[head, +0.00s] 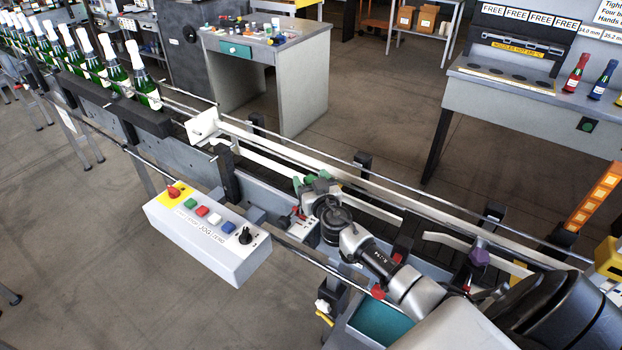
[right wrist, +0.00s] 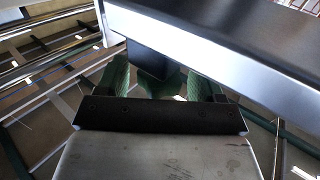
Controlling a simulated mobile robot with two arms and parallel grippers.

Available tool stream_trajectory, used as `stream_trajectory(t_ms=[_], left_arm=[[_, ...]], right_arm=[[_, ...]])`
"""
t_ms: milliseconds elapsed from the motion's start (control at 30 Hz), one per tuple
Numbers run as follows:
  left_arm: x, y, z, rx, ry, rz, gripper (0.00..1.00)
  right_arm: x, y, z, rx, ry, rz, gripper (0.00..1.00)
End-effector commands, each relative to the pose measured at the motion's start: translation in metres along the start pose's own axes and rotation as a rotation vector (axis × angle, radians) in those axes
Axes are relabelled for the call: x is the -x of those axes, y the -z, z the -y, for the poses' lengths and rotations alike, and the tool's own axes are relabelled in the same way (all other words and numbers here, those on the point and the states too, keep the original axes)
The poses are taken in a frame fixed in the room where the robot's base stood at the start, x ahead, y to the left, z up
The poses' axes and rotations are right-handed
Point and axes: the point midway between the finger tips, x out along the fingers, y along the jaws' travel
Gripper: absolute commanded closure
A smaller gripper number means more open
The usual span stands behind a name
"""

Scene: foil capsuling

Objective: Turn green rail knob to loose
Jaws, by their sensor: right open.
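My right gripper (head: 312,182) is over the conveyor's guide rail, at the middle of the head view. Its green fingers stand apart in the right wrist view (right wrist: 160,82), on both sides of a dark block (right wrist: 148,60). A green patch (right wrist: 172,84) shows between the fingers; I cannot tell whether it is the green rail knob or part of a finger. In the head view the gripper and wrist cover this spot, so the knob cannot be told apart from the green fingers. I cannot see a knob setting. My left gripper is not in view.
A control box (head: 205,238) with coloured buttons stands left of the gripper. A purple knob (head: 480,257) is farther right along the conveyor. Green bottles (head: 118,72) with white tops line the conveyor at upper left. A metal bar (right wrist: 225,60) crosses close in the wrist view.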

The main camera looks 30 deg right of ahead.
Motion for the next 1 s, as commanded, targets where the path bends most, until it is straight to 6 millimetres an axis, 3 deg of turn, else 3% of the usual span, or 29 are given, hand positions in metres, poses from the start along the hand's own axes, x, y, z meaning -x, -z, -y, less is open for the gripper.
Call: stream_trajectory(t_ms=[267, 600, 1000], left_arm=[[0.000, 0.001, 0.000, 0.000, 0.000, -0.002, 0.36], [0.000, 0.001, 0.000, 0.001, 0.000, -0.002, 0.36], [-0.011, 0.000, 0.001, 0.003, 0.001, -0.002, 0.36]], right_arm=[[-0.002, 0.000, 0.000, -0.001, 0.000, 0.000, 0.32], [-0.002, 0.000, 0.000, -0.001, -0.001, 0.000, 0.81], [-0.001, -0.003, -0.001, -0.002, 0.087, -0.001, 0.81]])
